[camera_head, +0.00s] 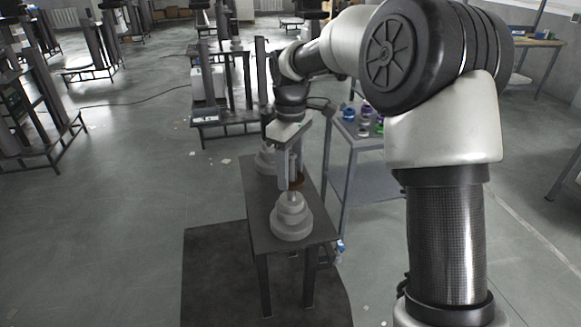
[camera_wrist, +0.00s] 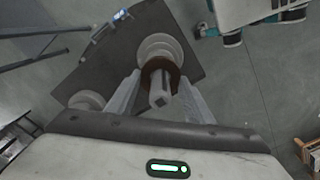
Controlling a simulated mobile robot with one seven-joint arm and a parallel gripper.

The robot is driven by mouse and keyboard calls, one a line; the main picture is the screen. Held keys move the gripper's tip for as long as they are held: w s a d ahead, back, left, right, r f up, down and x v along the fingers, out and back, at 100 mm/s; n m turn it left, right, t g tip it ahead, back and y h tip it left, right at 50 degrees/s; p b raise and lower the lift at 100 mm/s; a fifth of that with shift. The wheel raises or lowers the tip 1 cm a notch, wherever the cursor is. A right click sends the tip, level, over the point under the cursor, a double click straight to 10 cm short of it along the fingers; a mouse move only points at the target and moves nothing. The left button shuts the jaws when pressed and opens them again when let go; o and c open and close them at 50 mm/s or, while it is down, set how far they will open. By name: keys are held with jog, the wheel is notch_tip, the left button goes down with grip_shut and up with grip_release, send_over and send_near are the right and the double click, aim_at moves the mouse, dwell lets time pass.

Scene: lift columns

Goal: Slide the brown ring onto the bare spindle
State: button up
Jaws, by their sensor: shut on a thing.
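The brown ring (camera_wrist: 176,70) is between the two fingers of my gripper (camera_wrist: 160,102), which is shut on it. In the wrist view, a pale grey post (camera_wrist: 160,88) with a dark square end shows through the ring's middle, so the ring appears to be around it. Pale stepped discs (camera_wrist: 160,46) lie beyond the ring. In the head view, my gripper (camera_head: 291,176) is over the front stepped stack (camera_head: 291,220) on a narrow dark table. Only a sliver of the ring (camera_head: 297,184) shows there, above the stack. How far down the post it sits is unclear.
A second pale stack (camera_head: 265,160) stands further back on the dark table (camera_head: 259,202); it also shows in the wrist view (camera_wrist: 88,100). A grey cart (camera_head: 362,172) with small coloured items stands to the right. The floor at left is open.

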jog(key=shift+f+b, duration=1.2)
jog(key=shift+f, duration=1.15)
jog(key=o, duration=1.2)
notch_tip(320, 180, up, 17)
jog(key=p, duration=0.2)
jog(key=shift+r+p, duration=0.15)
jog(key=shift+p, duration=0.25)
